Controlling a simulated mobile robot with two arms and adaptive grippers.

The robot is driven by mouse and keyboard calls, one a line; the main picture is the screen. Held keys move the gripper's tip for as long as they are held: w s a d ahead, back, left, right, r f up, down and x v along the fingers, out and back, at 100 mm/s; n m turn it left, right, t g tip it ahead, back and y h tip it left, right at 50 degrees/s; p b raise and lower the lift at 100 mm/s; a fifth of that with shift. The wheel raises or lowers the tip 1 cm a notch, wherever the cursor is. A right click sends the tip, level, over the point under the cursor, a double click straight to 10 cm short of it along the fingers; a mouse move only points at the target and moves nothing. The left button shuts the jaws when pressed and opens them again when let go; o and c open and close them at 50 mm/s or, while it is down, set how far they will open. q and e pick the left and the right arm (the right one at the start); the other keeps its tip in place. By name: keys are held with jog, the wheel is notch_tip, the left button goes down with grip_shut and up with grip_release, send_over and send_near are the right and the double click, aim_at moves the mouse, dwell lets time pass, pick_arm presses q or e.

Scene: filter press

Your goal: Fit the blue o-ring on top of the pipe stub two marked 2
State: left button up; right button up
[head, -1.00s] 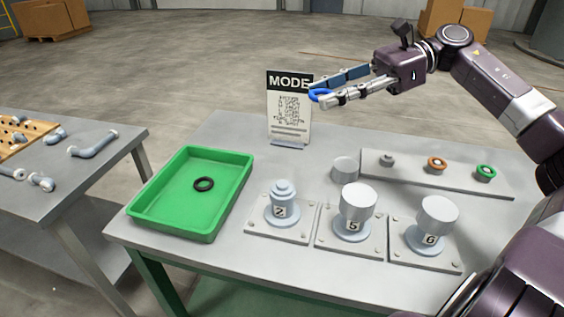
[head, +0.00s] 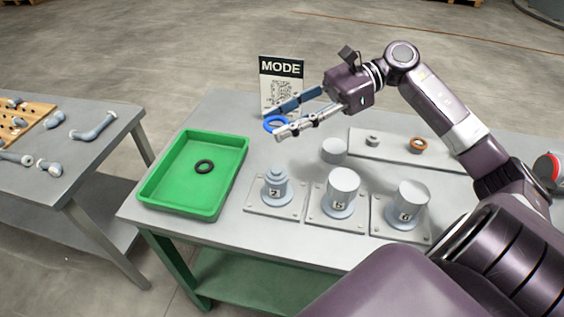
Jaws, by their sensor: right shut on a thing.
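My right gripper (head: 279,119) is shut on the blue o-ring (head: 268,124) and holds it at its fingertips, in the air in front of the mode sign. Pipe stub two (head: 275,188), marked 2, stands upright on its square plate on the table, lower in the picture than the ring. Its stepped top is bare, with no cap on it. The ring is apart from the stub. My left gripper is not in view.
Stubs marked 5 (head: 341,193) and 6 (head: 407,205) stand to the right with wide caps. A loose grey cap (head: 334,150) lies behind. The green tray (head: 156,193) holds a black ring (head: 204,167). The mode sign (head: 281,67) stands at the back. A grey rack (head: 390,153) holds an orange ring (head: 418,144).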

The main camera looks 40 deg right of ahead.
aim_at(280, 169)
notch_tip(280, 169, down, 12)
jog(key=shift+f+p, duration=0.2)
jog(key=shift+p, duration=0.85)
jog(key=shift+f, duration=0.25)
jog(key=shift+f+b, duration=0.25)
jog(key=shift+b, duration=0.1)
jog(key=o, duration=0.8)
jog(key=shift+c, duration=0.2)
jog(key=shift+r, duration=0.15)
